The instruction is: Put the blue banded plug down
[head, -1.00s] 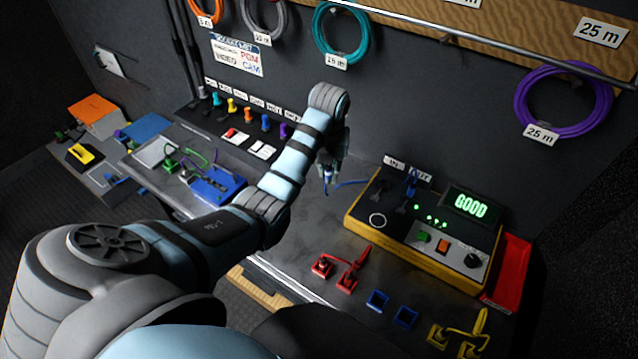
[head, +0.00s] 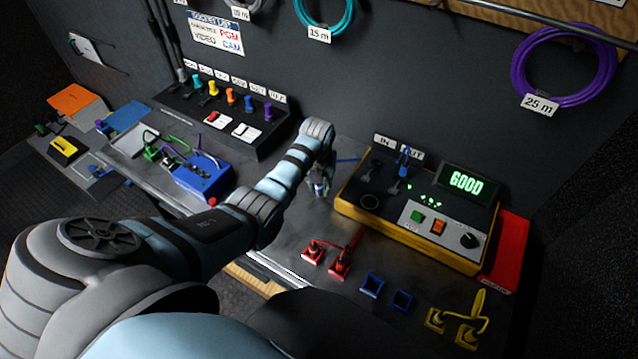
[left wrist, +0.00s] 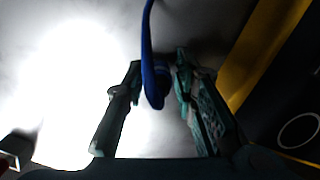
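My left gripper (head: 319,185) is low over the grey bench, just left of the tester. The blue banded plug (left wrist: 155,82) sits between its two fingers in the left wrist view, and the fingers look shut on it. In the head view the plug is small and partly hidden by the fingers. I cannot tell whether it touches the bench. Its blue cable (head: 347,160) runs right toward the tester (head: 352,212), where another blue plug (head: 404,160) stands upright at the OUT label. My right gripper is not in view.
Two empty blue holders (head: 371,285) stand at the front, between red plugs in holders (head: 338,266) and yellow ones (head: 467,333). The tester screen reads GOOD. A red tray (head: 508,250) is at its right. Bare bench lies between the gripper and the red holders.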

